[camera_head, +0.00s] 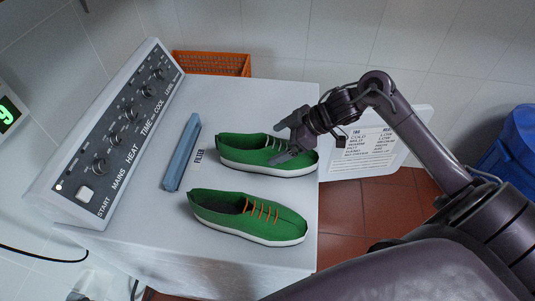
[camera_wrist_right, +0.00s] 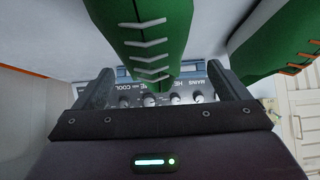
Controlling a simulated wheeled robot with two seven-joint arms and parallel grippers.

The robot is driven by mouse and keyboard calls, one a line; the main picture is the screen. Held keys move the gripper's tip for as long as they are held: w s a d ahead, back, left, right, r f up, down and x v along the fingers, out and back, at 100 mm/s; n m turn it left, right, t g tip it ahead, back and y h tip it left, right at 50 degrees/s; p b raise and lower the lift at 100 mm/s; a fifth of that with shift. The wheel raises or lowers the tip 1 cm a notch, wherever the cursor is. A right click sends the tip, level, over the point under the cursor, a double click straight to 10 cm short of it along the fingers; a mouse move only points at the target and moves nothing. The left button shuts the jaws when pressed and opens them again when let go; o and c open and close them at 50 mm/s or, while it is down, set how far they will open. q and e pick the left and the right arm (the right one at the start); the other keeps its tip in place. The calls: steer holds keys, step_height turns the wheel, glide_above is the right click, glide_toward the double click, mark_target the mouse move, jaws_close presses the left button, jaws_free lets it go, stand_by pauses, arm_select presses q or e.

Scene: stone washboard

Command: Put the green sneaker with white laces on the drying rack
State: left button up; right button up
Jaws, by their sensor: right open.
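The green sneaker with white laces (camera_head: 240,153) lies on top of the white machine (camera_head: 255,97), sole down. My right gripper (camera_head: 275,144) is open over its laced front part. In the right wrist view the sneaker (camera_wrist_right: 140,28) shows its white laces near the space between the spread fingers (camera_wrist_right: 163,80); contact cannot be told. A second green sneaker, with orange laces (camera_head: 245,215), lies nearer the front; its side also shows in the wrist view (camera_wrist_right: 262,45). My left gripper is not in view. I cannot make out a drying rack.
A sloped control panel (camera_head: 120,125) lines the left side of the top. A blue bar (camera_head: 182,152) lies beside the sneakers. An orange basket (camera_head: 212,64) is behind, a white printed board (camera_head: 375,150) and a blue bin (camera_head: 512,150) to the right.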

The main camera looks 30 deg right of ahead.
mark_target(261, 147)
steer(key=p+x, duration=0.1)
steer(key=x, duration=0.2)
steer(key=w+p+x, duration=0.1)
steer(key=x, duration=0.2)
steer(key=shift+w+a+f, duration=0.1)
steer(key=shift+w+f, duration=0.05)
steer(key=c, duration=1.2)
steer(key=shift+c, duration=1)
